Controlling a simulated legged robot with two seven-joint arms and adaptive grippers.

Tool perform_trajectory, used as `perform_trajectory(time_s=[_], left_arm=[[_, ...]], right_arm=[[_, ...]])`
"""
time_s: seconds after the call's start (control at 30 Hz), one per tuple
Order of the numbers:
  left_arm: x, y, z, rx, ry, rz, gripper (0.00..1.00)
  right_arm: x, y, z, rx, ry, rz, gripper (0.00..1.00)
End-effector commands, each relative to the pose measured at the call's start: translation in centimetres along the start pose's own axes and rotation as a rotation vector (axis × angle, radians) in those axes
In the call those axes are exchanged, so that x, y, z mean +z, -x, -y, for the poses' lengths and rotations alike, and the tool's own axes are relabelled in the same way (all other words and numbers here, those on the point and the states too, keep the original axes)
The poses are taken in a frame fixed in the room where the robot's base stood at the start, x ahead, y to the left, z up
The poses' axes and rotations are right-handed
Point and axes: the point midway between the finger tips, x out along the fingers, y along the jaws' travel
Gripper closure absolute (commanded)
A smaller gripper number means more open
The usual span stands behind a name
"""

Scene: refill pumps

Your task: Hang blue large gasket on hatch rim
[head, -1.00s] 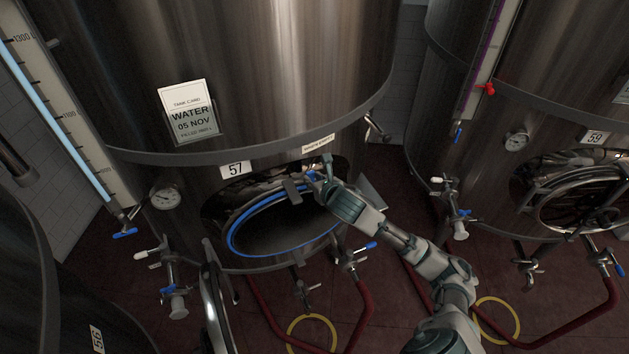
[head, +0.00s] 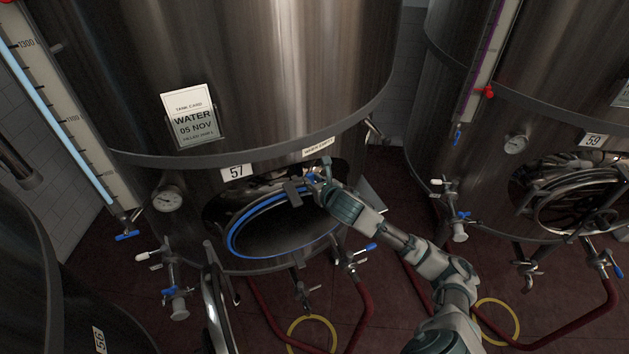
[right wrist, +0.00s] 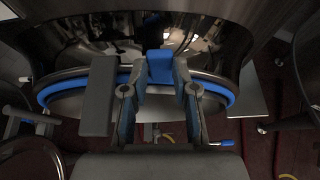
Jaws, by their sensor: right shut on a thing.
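The large blue gasket (head: 236,231) is a ring at the open oval hatch of tank 57. It lies along the hatch rim (head: 262,262) on the visible left and upper side. In the right wrist view the gasket (right wrist: 222,90) runs across behind the fingers, along the rim. My right gripper (head: 305,185) is at the upper right of the hatch, shut on the gasket's blue tab (right wrist: 160,66). My fingers and arm hide part of the gasket's right side. I cannot tell whether it is seated all round. My left gripper is not in view.
The swung-open hatch door (head: 216,305) stands at lower left. Valves with blue handles (head: 363,249) and red hoses (head: 362,325) lie below the hatch. A dial gauge (head: 168,199) is left of it. Tank 59 (head: 560,90) stands at right, with floor between.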

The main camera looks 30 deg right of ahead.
Motion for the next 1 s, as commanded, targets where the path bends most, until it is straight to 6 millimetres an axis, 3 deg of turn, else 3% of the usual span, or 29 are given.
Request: perform_trajectory(time_s=[0.33, 0.37, 0.47, 0.8, 1.0], left_arm=[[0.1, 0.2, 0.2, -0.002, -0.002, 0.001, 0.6], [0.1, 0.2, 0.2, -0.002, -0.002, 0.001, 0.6], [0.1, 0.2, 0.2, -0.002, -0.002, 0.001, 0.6], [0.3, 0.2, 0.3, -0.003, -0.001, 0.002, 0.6], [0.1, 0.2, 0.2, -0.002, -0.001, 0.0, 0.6]], right_arm=[[0.3, -0.1, 0.1, -0.003, 0.0, 0.006, 1.0], [0.3, -0.1, 0.1, -0.003, 0.0, 0.007, 0.65], [0.3, -0.1, 0.1, -0.003, 0.0, 0.006, 0.43], [0.1, 0.3, 0.1, -0.003, 0.002, 0.002, 0.43], [0.1, 3.4, 0.2, -0.004, 0.007, 0.003, 0.43]])
